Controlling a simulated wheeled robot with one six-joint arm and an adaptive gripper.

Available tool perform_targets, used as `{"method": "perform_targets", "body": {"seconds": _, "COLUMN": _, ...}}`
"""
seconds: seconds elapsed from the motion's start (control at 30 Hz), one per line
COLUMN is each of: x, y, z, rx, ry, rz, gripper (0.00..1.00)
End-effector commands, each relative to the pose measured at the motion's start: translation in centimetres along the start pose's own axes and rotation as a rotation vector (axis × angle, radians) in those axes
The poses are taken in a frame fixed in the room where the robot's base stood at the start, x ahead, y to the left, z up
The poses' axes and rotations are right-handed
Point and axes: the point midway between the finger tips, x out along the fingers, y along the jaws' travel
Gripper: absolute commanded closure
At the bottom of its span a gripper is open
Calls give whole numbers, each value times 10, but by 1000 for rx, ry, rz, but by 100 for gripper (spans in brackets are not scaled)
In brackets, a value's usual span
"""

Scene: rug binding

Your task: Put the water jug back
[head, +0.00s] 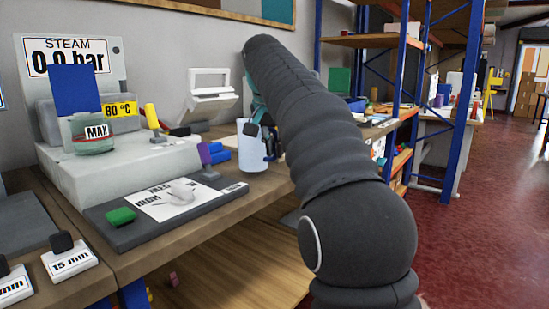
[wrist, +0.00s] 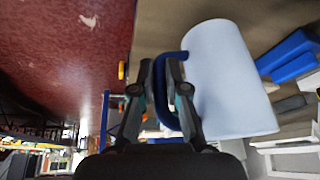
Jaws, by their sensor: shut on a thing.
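The water jug is a pale blue-white cylinder with a dark blue handle. In the head view the jug (head: 252,155) is upright at the bench's front edge, partly behind my arm. I cannot tell whether its base touches the bench. My gripper (head: 270,142) is at the jug's right side, mostly hidden by the arm. In the wrist view the jug (wrist: 228,80) fills the right of the middle, and my gripper (wrist: 161,75) is shut on its blue handle, with a finger on each side.
A steam unit (head: 120,165) with a gauge and a MAX-marked cup (head: 92,135) stands left on the bench. A dark control panel (head: 165,208) with a green button lies in front. Blue-post shelving (head: 398,90) stands behind right.

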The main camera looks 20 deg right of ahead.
Motion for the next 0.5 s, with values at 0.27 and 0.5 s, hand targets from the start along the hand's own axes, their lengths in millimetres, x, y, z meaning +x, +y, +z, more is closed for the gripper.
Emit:
{"method": "perform_targets", "body": {"seconds": 0.27, "x": 16, "y": 1, "z": 7, "rx": 1, "ry": 2, "rz": -2, "gripper": 100}}
{"method": "perform_targets", "body": {"seconds": 0.5, "x": 17, "y": 1, "z": 7, "rx": 1, "ry": 2, "rz": -1, "gripper": 100}}
